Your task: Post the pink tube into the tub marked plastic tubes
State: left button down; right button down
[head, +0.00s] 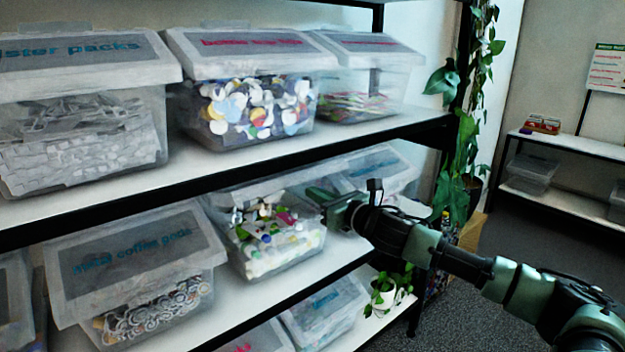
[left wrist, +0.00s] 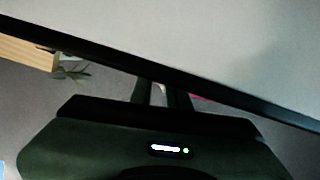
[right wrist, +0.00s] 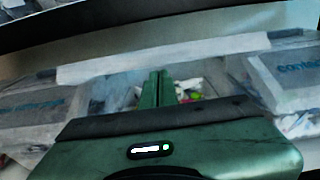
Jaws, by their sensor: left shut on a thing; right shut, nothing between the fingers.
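A clear tub (head: 236,262) with small bottles and colourful tube-like pieces stands mid-way along the lower shelf. Its marking cannot be read. My right gripper (head: 322,196) is shut and empty at this tub's upper right, close to its lid; touching or apart I cannot tell. In the right wrist view its closed fingers (right wrist: 158,88) point at a pale lid edge (right wrist: 165,60), with colourful contents behind them. My left gripper (left wrist: 162,95) is outside the head view.
A coffee pods tub (head: 140,262) stands left of the tub, and another lidded tub (head: 375,165) stands to its right. The upper shelf edge (head: 250,157) runs above. A dark edge (left wrist: 190,78) crosses close to the left fingers. Hanging plants (head: 470,150) are at the shelf's right end.

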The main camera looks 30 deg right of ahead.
aim_at(311, 177)
pick_arm(q)
jog(key=shift+r+p, duration=0.4)
jog(key=shift+r, duration=0.3)
pick_arm(e)
jog(key=shift+w+a+r, duration=0.1)
jog(key=shift+w+r, duration=0.6)
jog(key=shift+r, duration=0.05)
jog(key=shift+f, duration=0.1)
